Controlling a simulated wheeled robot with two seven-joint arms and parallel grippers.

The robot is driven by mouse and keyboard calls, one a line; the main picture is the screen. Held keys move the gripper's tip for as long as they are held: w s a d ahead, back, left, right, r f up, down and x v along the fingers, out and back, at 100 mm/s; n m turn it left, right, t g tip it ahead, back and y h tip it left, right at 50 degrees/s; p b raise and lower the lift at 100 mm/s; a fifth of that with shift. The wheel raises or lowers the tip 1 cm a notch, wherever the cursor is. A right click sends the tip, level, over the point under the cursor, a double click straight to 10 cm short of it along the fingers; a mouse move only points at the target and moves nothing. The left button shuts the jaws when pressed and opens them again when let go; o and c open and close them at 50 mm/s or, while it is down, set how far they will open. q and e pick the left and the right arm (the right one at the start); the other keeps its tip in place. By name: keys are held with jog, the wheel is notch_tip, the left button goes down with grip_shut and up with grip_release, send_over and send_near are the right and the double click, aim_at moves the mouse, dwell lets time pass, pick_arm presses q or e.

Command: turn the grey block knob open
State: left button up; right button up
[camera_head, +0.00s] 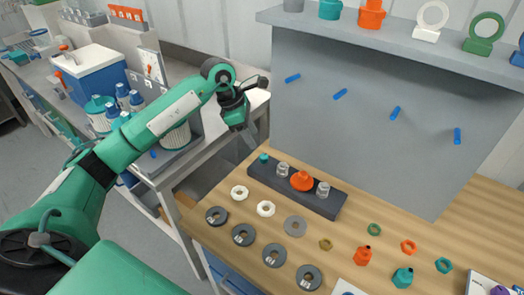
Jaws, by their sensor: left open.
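A long dark grey block (258,177) lies on the wooden table below the grey panel. On its top, from left to right, stand a small teal knob (264,158), a clear fitting (283,169), a wider orange piece (302,181) and another clear fitting (323,189). I cannot tell for sure which of these is the grey block knob, or how it is turned. My left gripper (250,137) hangs above and left of the block's left end, apart from it. It is open, and I see nothing held in it. My right gripper is not in view.
Several dark and white rings (243,235) lie in front of the block. Orange and teal fittings (402,278) lie at the right. The upright grey panel (370,130) with blue pegs and a shelf (400,38) stands behind. A side bench (205,130) with bottles is at the left.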

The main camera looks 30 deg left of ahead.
aim_at(263, 156)
pick_arm(q)
jog(key=p+x, duration=0.1)
jog(key=x, duration=0.6)
jog(key=shift+d+f, duration=0.15)
jog(key=shift+w+d+f, duration=0.1)
jog(key=shift+f, duration=0.35)
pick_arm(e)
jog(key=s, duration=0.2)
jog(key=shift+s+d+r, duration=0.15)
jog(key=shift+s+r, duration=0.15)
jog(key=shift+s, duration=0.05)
pick_arm(q)
jog(key=c, duration=1)
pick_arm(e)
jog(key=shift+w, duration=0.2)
